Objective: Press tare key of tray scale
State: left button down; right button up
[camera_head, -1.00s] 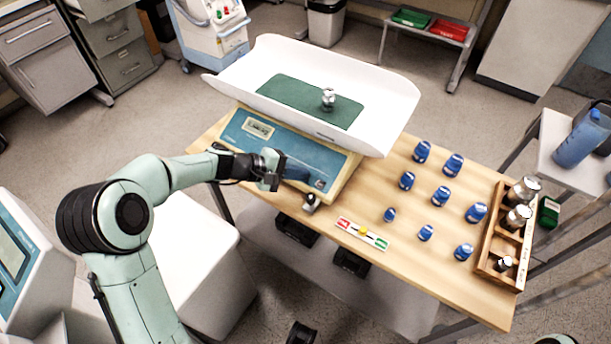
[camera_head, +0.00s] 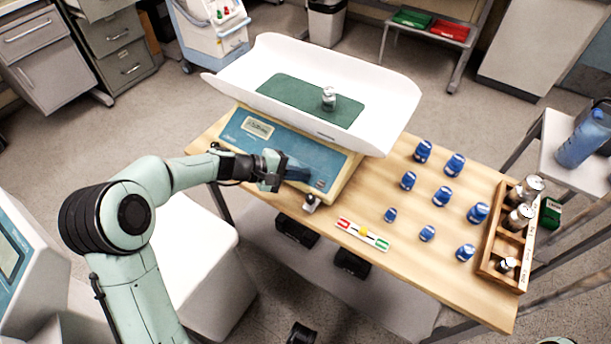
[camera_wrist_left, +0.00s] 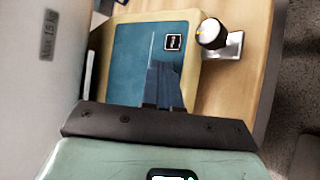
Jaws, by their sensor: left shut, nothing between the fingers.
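The tray scale has a white tray (camera_head: 385,90) on top and a blue front panel (camera_head: 235,135) with a small display (camera_head: 258,128). A small dark square key (camera_head: 320,184) sits near the panel's right end, and it also shows clearly in the left wrist view (camera_wrist_left: 173,41). A metal weight (camera_head: 329,98) stands on the tray's green mat (camera_head: 285,90). My left gripper (camera_head: 282,172) is shut and empty, in front of the panel and left of the key. Whether its tips touch the panel cannot be told. My right gripper is out of view.
A small bracket with a round dark-and-white top (camera_wrist_left: 211,34) stands beside the scale. Several blue-capped vials (camera_head: 441,196) stand on the wooden table (camera_head: 400,275). A red-and-green strip (camera_head: 362,233) lies near the front edge. A wooden rack (camera_head: 490,258) holds metal weights.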

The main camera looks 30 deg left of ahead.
pick_arm(q)
jog(key=shift+w+f, duration=0.1)
jog(key=shift+f, duration=0.2)
dwell(0.4)
jog(key=shift+s+r+p, duration=0.3)
jog(key=shift+r, duration=0.45)
jog(key=r+p, duration=0.1)
jog(key=s+r+p, duration=0.1)
jog(key=r, duration=0.1)
jog(key=s+r+p, duration=0.1)
jog(key=shift+a+r, duration=0.1)
jog(key=shift+r, duration=0.25)
dwell(0.6)
